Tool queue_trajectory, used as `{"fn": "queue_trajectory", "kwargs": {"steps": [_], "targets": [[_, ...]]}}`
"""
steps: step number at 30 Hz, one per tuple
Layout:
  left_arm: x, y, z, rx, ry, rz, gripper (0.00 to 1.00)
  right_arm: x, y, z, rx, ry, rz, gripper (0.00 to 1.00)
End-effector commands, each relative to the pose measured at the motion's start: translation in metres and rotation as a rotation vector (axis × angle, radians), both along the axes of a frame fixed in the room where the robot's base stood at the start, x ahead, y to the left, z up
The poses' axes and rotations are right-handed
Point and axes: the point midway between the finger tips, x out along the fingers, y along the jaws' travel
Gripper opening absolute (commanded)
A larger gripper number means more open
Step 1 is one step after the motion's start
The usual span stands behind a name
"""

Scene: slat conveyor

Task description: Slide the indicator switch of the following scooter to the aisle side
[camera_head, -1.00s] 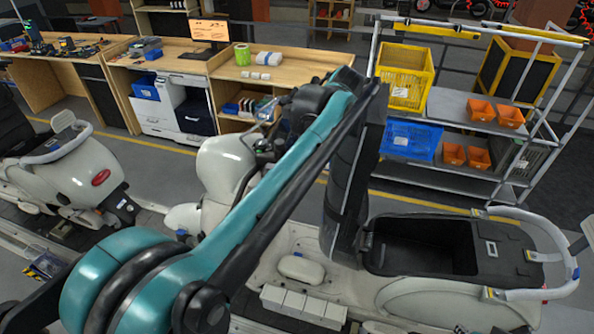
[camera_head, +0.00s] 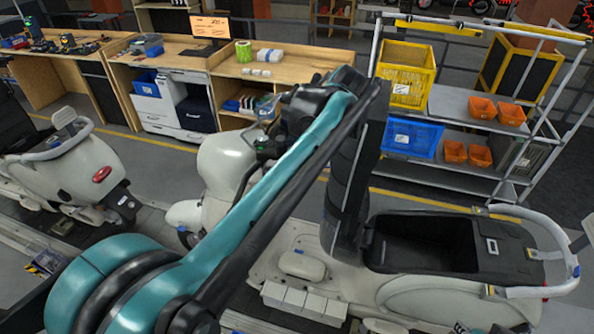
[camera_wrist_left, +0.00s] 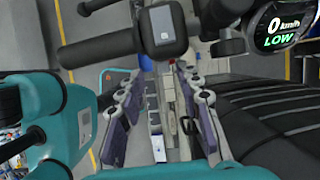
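The following scooter, cream-white with its black seat (camera_head: 352,185) raised over an open storage bin, stands at centre right in the head view. Its front shield (camera_head: 222,165) is partly behind my teal left arm. In the left wrist view, its black grip (camera_wrist_left: 98,47) and switch housing (camera_wrist_left: 162,30) cross the top, with a lit display (camera_wrist_left: 281,25) at right. The indicator switch cannot be made out clearly. My left gripper (camera_wrist_left: 160,78) is open and empty, its fingers apart just below the housing in that picture. In the head view its fingers are hidden. My right gripper is out of view.
Another cream scooter with a red tail lamp (camera_head: 102,174) stands at left. Behind are wooden workbenches (camera_head: 185,62) and a shelf cart (camera_head: 470,104) with a yellow crate (camera_head: 405,72), a blue bin (camera_head: 411,138) and orange bins. The floor between scooters and benches is clear.

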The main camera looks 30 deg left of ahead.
Motion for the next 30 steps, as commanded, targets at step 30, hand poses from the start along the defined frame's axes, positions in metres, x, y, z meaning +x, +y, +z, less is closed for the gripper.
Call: {"fn": "queue_trajectory", "kwargs": {"steps": [30], "targets": [[0.009,-0.045,0.111,0.0,-0.001,0.0,0.34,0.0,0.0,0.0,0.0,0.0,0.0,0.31]]}}
